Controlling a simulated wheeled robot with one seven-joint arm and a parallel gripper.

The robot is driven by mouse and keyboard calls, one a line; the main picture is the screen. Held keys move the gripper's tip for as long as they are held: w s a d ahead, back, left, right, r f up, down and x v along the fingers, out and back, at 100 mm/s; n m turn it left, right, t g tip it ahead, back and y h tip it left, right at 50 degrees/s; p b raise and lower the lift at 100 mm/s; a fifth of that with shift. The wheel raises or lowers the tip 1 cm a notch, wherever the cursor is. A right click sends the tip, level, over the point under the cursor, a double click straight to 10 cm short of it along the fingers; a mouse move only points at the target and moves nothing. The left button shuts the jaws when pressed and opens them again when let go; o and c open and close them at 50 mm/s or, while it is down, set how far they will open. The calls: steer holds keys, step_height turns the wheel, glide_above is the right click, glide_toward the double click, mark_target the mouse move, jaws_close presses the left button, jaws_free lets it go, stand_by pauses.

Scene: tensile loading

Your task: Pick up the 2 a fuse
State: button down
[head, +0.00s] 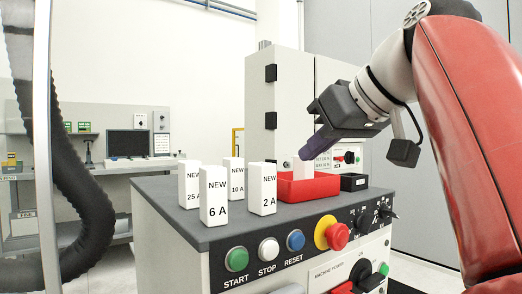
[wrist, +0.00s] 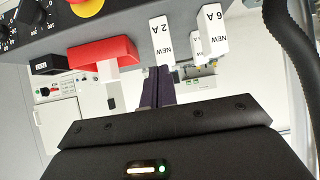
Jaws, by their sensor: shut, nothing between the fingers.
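The 2 A fuse (head: 262,189) is a white upright block marked NEW 2 A, standing on the dark top of the machine. In the wrist view the 2 A fuse (wrist: 161,42) shows upside down, just beyond my fingertips. My gripper (head: 308,152) is to the right of the fuse and higher, over the red tray. Its dark purple fingers are together and empty. In the wrist view my gripper (wrist: 158,72) points toward the fuse; whether there is a gap between them is hard to judge, but the head view shows them apart.
The 6 A (head: 214,197), 10 A (head: 233,178) and 25 A (head: 189,184) fuses stand left of the 2 A fuse. A red tray (head: 325,187) holding a white block (head: 303,168) and a small black box (head: 354,182) are to the right. Buttons line the front panel.

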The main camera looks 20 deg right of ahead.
mark_target(269, 163)
steer(key=w+a, duration=0.1)
steer(key=w, duration=0.2)
steer(key=w+a+p, duration=0.1)
steer(key=w, duration=0.3)
steer(key=w+a, duration=0.1)
steer(key=w, duration=0.2)
steer(key=shift+w+r, duration=0.15)
steer(key=shift+w, duration=0.35)
steer(key=shift+s+f, duration=0.1)
steer(key=shift+f, duration=0.8)
